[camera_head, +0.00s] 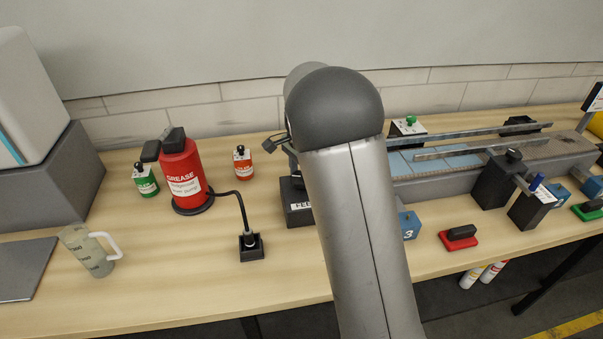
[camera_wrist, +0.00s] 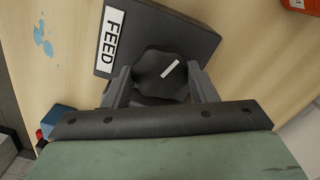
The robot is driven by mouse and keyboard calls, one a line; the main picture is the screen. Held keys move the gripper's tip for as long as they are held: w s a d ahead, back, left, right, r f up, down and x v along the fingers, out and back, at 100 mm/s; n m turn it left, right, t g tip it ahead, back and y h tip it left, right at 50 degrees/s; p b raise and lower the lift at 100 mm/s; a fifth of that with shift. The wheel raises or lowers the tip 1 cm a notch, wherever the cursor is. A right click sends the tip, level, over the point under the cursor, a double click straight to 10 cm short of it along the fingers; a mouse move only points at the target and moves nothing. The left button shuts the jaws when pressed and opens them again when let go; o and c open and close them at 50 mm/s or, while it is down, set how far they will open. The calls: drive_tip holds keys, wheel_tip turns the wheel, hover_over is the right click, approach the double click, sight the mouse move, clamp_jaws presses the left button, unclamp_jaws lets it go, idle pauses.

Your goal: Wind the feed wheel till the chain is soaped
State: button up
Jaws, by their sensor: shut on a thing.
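The feed wheel (camera_wrist: 152,66) is a dark, many-sided knob with a white pointer line, on a dark box labelled FEED (camera_wrist: 180,25). In the wrist view my gripper (camera_wrist: 158,82) is shut on the wheel, one finger on each side. The white line slants up to the right. In the head view my arm hides the gripper and wheel; only the left part of the FEED box (camera_head: 297,196) shows. The conveyor with the chain (camera_head: 440,163) runs to the right behind my arm, partly bluish on top. I cannot tell how soaped it is.
A red GREASE pump (camera_head: 180,170) with a black hose into a small black socket (camera_head: 251,247) stands left of the FEED box. A clear jug (camera_head: 88,250) stands at front left. Blue drops (camera_wrist: 42,40) lie on the table. Black posts (camera_head: 497,180) stand at right.

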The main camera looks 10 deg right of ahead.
drive_tip(key=shift+w+r, duration=0.1)
idle(0.4)
drive_tip(key=o, duration=1)
wheel_tip(320, 180, up, 17)
drive_tip(key=shift+r+b, duration=0.15)
drive_tip(key=shift+b, duration=0.5)
